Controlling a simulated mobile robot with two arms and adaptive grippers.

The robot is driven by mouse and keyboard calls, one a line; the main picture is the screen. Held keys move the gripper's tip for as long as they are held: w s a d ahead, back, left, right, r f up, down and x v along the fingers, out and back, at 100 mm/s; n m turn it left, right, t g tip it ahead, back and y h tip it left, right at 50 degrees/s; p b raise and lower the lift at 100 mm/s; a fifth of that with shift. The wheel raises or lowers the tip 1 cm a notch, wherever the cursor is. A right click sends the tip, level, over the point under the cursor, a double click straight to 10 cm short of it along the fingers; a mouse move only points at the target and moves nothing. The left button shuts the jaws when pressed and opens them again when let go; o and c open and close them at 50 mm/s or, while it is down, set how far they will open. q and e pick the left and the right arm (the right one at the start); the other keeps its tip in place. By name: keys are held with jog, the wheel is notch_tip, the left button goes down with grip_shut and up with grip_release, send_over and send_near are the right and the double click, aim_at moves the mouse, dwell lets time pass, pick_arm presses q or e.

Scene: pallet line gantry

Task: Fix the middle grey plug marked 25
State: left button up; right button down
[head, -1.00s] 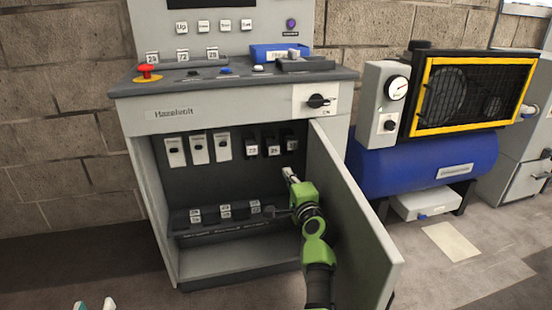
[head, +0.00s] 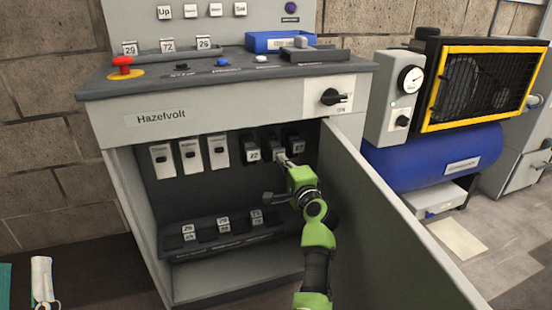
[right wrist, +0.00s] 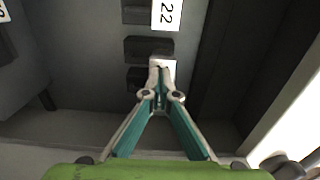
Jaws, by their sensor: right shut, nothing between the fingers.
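Inside the open cabinet hangs a row of three dark grey plugs: a left one (head: 252,155), a middle one (head: 274,145) and a right one (head: 297,144). The left tag appears to read 22; the middle tag is mostly hidden by my gripper, so I cannot read 25. My right gripper (head: 283,159) is at the lower front of the middle plug, shut and empty. In the right wrist view its closed tips (right wrist: 161,66) overlap a pale tag beside dark blocks; contact is unclear. My left gripper (head: 42,281) shows only partly at the lower left.
The open cabinet door (head: 390,220) stands close to the right of my right arm. A lower ledge (head: 205,245) carries several numbered tags. Three white switches (head: 190,156) are left of the plugs. A blue compressor (head: 440,165) stands to the right.

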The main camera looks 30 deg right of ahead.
aim_at(276, 151)
pick_arm(q)
jog(key=shift+s+r, duration=0.1)
jog(key=shift+r, duration=0.1)
pick_arm(e)
jog(key=shift+r, duration=0.1)
pick_arm(q)
jog(key=shift+w+f+g, duration=0.4)
jog(key=shift+w+f, duration=0.05)
jog(key=shift+f, duration=0.35)
pick_arm(e)
jog(key=x, duration=0.2)
jog(key=shift+w+d+r, duration=0.2)
jog(key=shift+w+r, duration=0.05)
jog(key=shift+w, duration=0.05)
pick_arm(q)
jog(key=shift+p, duration=0.3)
